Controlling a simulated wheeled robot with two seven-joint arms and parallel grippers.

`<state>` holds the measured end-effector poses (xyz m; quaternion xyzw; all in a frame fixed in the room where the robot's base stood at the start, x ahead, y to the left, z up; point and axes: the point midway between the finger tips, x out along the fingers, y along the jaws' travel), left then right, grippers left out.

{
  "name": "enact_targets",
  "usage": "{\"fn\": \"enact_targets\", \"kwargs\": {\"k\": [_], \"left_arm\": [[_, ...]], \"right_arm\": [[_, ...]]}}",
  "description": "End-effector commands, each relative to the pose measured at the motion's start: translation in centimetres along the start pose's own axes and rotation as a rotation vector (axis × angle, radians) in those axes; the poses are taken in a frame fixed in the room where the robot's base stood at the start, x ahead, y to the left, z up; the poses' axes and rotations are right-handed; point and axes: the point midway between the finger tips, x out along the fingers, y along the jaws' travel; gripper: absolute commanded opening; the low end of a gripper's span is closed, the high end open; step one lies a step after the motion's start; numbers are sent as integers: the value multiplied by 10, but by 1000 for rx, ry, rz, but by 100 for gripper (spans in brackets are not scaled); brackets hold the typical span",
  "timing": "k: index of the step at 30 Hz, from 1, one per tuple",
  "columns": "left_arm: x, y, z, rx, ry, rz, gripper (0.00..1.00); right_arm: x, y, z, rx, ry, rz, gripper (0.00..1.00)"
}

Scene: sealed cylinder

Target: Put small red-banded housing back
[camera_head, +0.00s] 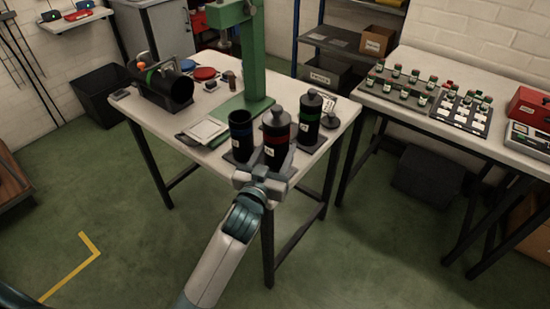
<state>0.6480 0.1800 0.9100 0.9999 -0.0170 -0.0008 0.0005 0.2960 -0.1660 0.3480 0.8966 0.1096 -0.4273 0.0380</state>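The red-banded housing (277,134) is a dark upright cylinder with a red band, a small white label and a grey knobbed cap. It stands near the table's front corner, between an open-topped blue-banded housing (241,134) and a capped green-banded housing (309,121). My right gripper is not in view.
A green press (252,60) stands behind the housings. A white plate (204,131) lies left of them, and a dark horizontal cylinder in a cradle (165,88) is farther left. A side table (420,122) at right holds trays of small bottles. Open floor lies in front.

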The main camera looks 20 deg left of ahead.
Motion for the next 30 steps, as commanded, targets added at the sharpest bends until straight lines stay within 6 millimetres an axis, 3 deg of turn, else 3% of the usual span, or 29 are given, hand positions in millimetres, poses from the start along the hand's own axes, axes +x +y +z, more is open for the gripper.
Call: {"fn": "enact_targets", "kwargs": {"k": [6,19,30], "left_arm": [[16,-10,9,1,4,1,15],[17,-11,14,1,3,1,15],[17,-11,49,0,3,1,15]], "right_arm": [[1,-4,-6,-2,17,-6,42],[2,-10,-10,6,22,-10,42],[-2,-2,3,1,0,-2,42]]}}
